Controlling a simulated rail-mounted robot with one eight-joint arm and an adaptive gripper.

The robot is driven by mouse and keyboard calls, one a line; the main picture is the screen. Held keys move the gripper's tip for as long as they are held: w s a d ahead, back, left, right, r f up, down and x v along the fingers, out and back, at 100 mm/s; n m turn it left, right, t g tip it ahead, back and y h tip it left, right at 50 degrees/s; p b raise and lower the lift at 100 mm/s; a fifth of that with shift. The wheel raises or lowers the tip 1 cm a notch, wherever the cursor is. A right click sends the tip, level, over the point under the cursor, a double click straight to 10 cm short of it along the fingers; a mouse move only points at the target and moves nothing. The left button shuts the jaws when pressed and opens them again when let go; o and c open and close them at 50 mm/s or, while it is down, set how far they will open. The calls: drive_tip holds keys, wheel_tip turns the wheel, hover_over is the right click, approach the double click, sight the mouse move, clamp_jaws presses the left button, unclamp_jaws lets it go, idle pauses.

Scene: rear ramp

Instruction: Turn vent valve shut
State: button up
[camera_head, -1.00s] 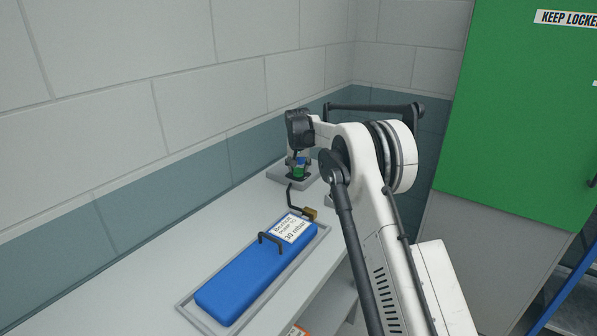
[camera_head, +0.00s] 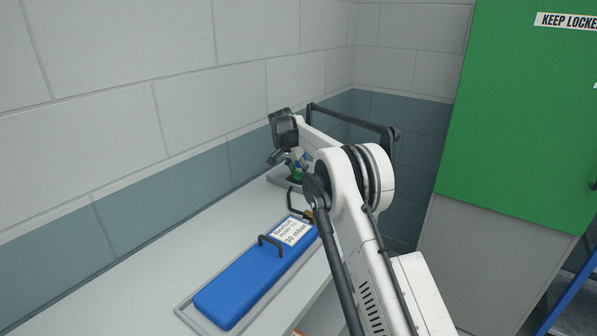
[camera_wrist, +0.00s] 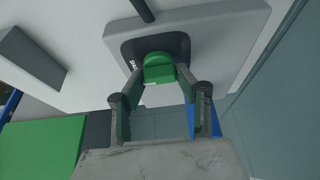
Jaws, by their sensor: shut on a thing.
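The vent valve shows in the wrist view as a green knob (camera_wrist: 158,68) on a dark plate (camera_wrist: 118,46) with partly hidden white lettering, set on a pale block (camera_wrist: 228,35). In the head view the green knob (camera_head: 298,175) is small and partly covered by my gripper (camera_head: 292,160) at the back end of the bench. In the wrist view my gripper (camera_wrist: 158,82) has a finger on each side of the green knob and is shut on it. I cannot read the knob's exact angle.
A blue case (camera_head: 245,285) with a handle and a "30 mbar" label lies in a grey tray (camera_head: 186,308) on the bench (camera_head: 150,270). The wall (camera_head: 215,180) runs close along the left. A green cabinet (camera_head: 520,120) stands at right.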

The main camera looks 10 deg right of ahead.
idle(0.4)
drive_tip(key=o, duration=1.1)
drive_tip(key=v, duration=1.2)
drive_tip(key=shift+r, duration=0.1)
